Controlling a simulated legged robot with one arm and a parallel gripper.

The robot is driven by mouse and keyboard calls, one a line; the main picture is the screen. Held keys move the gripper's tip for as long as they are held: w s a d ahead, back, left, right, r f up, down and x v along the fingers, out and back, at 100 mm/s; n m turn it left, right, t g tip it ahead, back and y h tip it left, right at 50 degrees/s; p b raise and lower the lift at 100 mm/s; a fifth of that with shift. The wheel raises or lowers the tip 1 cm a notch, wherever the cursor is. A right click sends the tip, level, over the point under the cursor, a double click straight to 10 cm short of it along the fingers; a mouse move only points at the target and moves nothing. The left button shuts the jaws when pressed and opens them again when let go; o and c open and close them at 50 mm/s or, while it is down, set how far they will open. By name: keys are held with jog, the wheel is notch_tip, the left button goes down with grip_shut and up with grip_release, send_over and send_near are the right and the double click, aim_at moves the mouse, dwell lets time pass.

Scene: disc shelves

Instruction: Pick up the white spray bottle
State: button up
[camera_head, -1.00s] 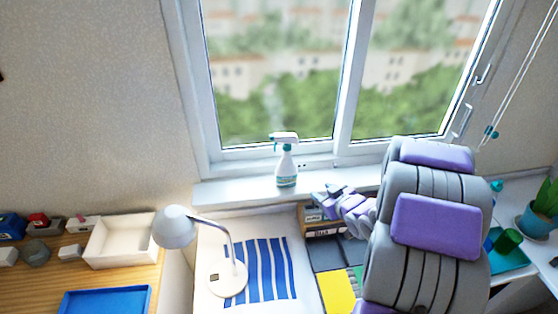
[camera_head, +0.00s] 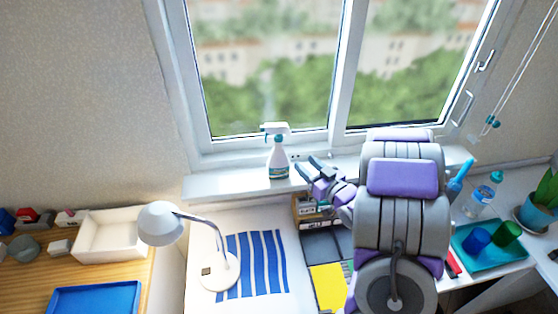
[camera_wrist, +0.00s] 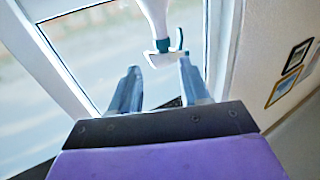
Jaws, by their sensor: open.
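The white spray bottle (camera_head: 278,158) with a teal nozzle and label stands upright on the windowsill (camera_head: 225,184) in the head view. My gripper (camera_head: 318,168) is open and empty, just right of the bottle and apart from it, above the sill's edge. In the wrist view, the open gripper (camera_wrist: 158,88) has the bottle (camera_wrist: 157,20) ahead of its fingertips, near the top of the picture. Only the bottle's head and upper part show there, and it is not between the fingers.
A white lamp (camera_head: 160,223) stands on the white desk, left of my arm. A white bin (camera_head: 112,252) and blue tray (camera_head: 62,296) are at left. At right are a teal tray (camera_head: 520,258) with cups, a clear bottle (camera_head: 482,200) and a potted plant (camera_head: 538,215). The window is behind the sill.

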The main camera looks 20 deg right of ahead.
aim_at(281, 142)
jog(key=w, duration=0.3)
jog(key=w+a, duration=0.1)
jog(key=w, duration=0.2)
jog(key=w+a+b, duration=0.1)
jog(key=w, duration=0.2)
jog(key=shift+a, duration=0.1)
jog(key=shift+w+b, duration=0.3)
jog(key=shift+w, duration=0.55)
jog(key=w, duration=0.4)
jog(key=shift+a+r+b, duration=0.1)
jog(key=shift+a+b, duration=0.2)
jog(key=shift+b, duration=0.1)
jog(key=shift+d, duration=0.1)
grip_shut()
